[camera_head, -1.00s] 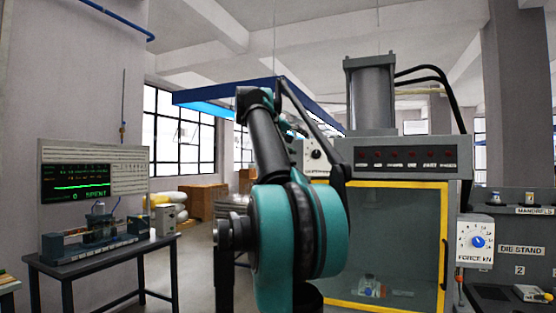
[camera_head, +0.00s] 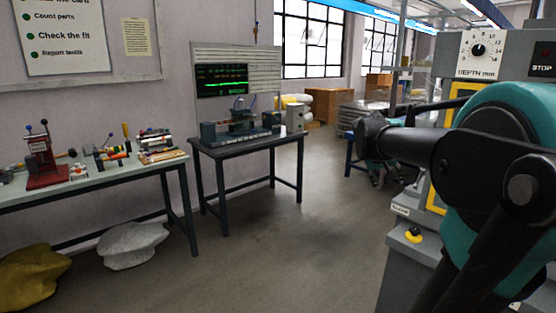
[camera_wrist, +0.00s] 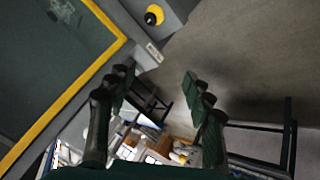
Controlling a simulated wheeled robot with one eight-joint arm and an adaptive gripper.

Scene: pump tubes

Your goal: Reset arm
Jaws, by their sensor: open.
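My gripper (camera_wrist: 156,80) is open in the wrist view. Its two dark fingers stand well apart, with nothing between them. In the head view, my arm fills the right side, with a large teal joint and a black link reaching left. My gripper (camera_head: 387,174) is partly seen at the end of that link, beyond it and above the floor. It is beside the grey machine with the yellow-framed door.
The grey machine (camera_head: 396,264) stands close on the right; its yellow door frame (camera_wrist: 68,101) shows in the wrist view. A dark table (camera_head: 245,146) holds a test rig. A workbench (camera_head: 92,184) holds tools, with sacks (camera_head: 131,243) below. The middle floor is clear.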

